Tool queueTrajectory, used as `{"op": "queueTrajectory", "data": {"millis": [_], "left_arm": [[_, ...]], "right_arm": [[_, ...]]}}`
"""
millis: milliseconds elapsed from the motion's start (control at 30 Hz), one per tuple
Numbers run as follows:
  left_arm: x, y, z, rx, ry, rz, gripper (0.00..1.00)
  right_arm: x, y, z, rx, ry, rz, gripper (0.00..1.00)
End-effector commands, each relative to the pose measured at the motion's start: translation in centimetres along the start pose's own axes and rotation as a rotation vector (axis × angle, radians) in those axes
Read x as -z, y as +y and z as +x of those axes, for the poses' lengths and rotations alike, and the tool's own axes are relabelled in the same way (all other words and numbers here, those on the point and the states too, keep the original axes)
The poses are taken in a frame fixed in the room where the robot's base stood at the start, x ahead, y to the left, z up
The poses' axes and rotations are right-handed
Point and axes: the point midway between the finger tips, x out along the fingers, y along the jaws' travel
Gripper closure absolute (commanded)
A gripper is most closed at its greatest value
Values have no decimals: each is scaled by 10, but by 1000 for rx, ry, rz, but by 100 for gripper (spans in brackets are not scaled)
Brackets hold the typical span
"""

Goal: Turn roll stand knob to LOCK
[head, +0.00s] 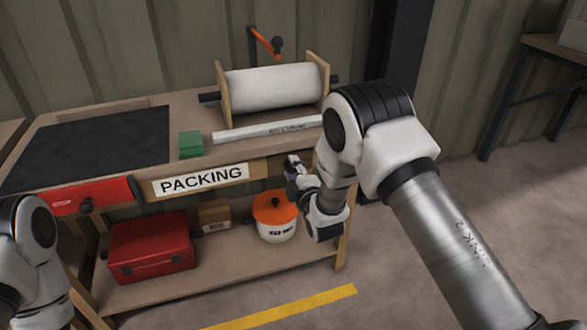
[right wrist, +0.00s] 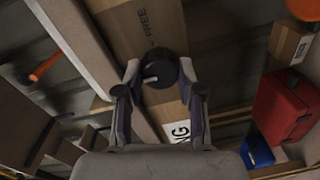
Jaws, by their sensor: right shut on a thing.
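The roll stand (head: 272,88) holds a white paper roll between two wooden ends at the back of the packing bench. In the right wrist view a round dark knob (right wrist: 166,70) sits on a brown wooden panel (right wrist: 122,28) marked FREE. A pale pointer mark on the knob faces left in that view. My right gripper (right wrist: 160,69) is shut on the knob, one finger on each side. In the head view my right gripper (head: 294,168) is at the bench's front edge and the knob is hidden. No LOCK mark is readable. My left gripper is out of view.
A red STOP panel (head: 92,197) with its own dark knob is at the bench's left front. A green block (head: 191,144) is on top. A red case (head: 151,250) and an orange-lidded tub (head: 277,228) stand on the lower shelf. The floor at right is clear.

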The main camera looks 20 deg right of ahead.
Motion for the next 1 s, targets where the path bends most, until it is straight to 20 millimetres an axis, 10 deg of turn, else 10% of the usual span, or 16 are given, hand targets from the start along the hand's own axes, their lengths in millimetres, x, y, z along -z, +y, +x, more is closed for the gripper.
{"op": "queueTrajectory", "data": {"millis": [667, 700, 733, 1000], "left_arm": [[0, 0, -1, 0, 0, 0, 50], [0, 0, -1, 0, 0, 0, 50], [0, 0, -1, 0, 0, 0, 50], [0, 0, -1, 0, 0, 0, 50]], "right_arm": [[1, 0, 0, -2, -2, -68, 97], [0, 0, 0, -2, -2, -68, 48], [0, 0, 0, -2, -2, -68, 37], [0, 0, 0, -1, -2, -67, 36]]}}
